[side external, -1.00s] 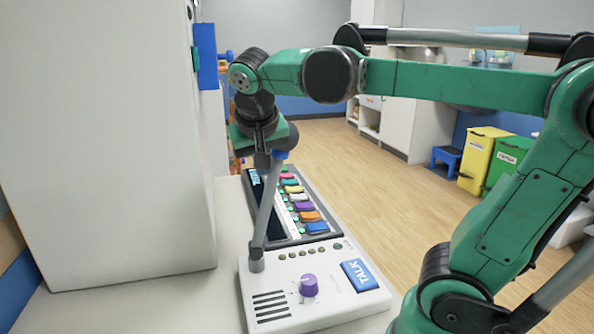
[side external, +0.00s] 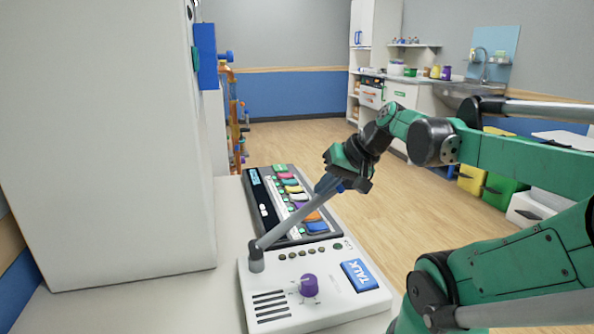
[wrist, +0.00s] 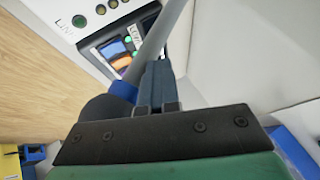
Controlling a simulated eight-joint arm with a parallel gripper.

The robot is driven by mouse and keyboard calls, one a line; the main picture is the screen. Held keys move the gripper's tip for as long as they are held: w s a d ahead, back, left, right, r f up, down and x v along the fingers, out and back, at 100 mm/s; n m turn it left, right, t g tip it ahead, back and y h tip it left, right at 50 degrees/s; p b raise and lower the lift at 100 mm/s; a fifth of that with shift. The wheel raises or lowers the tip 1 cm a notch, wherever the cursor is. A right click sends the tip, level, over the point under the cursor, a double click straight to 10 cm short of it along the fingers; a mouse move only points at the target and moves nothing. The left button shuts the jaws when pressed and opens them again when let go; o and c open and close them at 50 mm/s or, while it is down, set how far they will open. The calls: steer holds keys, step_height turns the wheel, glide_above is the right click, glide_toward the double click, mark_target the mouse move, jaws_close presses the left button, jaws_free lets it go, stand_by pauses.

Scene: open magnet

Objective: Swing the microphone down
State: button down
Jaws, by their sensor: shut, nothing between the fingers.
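The microphone is a grey stalk (side external: 290,225) pivoted at the back left corner of a white console (side external: 275,290). It leans to the right at a slant, over the keypad. Its upper end has a blue ring and is partly hidden by my gripper. In the wrist view the stalk (wrist: 165,30) runs down to a blue ring (wrist: 124,90) and a dark rounded head (wrist: 100,110). My gripper (side external: 325,184) is beside the stalk near its upper end. In the wrist view its fingers (wrist: 157,72) are together, close against the stalk; contact is unclear.
The console has a purple knob (side external: 309,285) and a blue TALK button (side external: 359,274). A keypad with coloured keys (side external: 285,205) lies behind it. A large white cabinet (side external: 105,150) stands to the left. Open floor lies to the right.

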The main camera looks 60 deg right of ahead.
steer(key=shift+s+d+f, duration=0.15)
steer(key=shift+s+f, duration=0.05)
steer(key=shift+f, duration=0.05)
stand_by(0.3)
steer(key=s+a+r, duration=0.2)
steer(key=s+r, duration=0.3)
steer(key=r, duration=0.6)
steer(key=shift+s+a, duration=0.3)
steer(key=shift+a, duration=0.05)
steer(key=shift+w+f, duration=0.1)
steer(key=w+a+f+n, duration=1)
steer(key=a+f, duration=0.2)
steer(key=f, duration=0.2)
steer(key=shift+w+a+g+y, duration=0.25)
steer(key=shift+a+g+y, duration=0.05)
steer(key=shift+a+y, duration=0.1)
steer(key=shift+f, duration=0.1)
